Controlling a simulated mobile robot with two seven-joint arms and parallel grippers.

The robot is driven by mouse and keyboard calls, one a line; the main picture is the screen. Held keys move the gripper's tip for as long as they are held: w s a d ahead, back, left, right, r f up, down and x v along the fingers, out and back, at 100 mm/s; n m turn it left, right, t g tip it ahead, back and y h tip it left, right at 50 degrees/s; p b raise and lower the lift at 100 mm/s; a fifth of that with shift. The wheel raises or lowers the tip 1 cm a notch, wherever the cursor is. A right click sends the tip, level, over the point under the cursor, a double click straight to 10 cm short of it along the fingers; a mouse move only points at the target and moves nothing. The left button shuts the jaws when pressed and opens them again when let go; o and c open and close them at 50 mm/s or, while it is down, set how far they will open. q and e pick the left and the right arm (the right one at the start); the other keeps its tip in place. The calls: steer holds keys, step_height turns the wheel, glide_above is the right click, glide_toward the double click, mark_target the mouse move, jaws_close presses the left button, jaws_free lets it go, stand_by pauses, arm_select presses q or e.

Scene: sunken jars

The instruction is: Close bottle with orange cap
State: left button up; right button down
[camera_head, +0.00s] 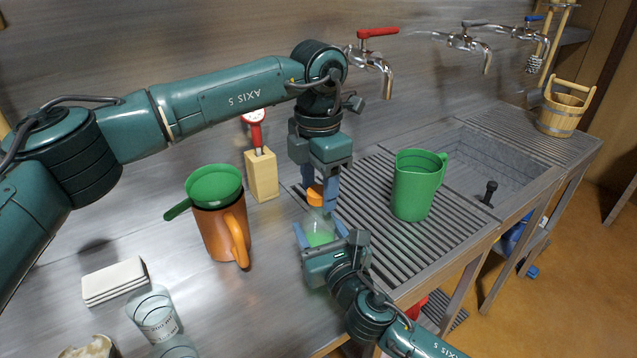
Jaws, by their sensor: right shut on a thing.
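The clear bottle (319,226) with green contents stands upright in the middle, near the counter's front edge. The orange cap (314,197) is at the top of its neck; I cannot tell whether it is seated. My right gripper (318,236) is shut around the bottle's body from the front, hiding its lower part. My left gripper (320,195) points straight down over the bottle. Its blue fingers are apart, one to each side of the cap, and partly hide it; contact with the cap is not clear.
An orange jug (221,235) with a green funnel (214,185) stands left, near a wooden block (262,175). A green pitcher (416,190) stands right on the ribbed drainboard. White tiles (113,280) and a glass (154,316) are front left. Taps (378,60) and a sink (465,165) lie behind.

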arm_select(q)
steer(key=shift+o, duration=0.7)
arm_select(e)
steer(key=shift+f, duration=0.1)
arm_select(q)
step_height(320, 180, up, 12)
arm_select(e)
steer(key=shift+c, duration=2.3)
jaws_free()
steer(key=shift+s, duration=0.1)
arm_select(q)
steer(key=shift+f+b, duration=0.4)
arm_select(e)
steer(key=v, duration=1.3)
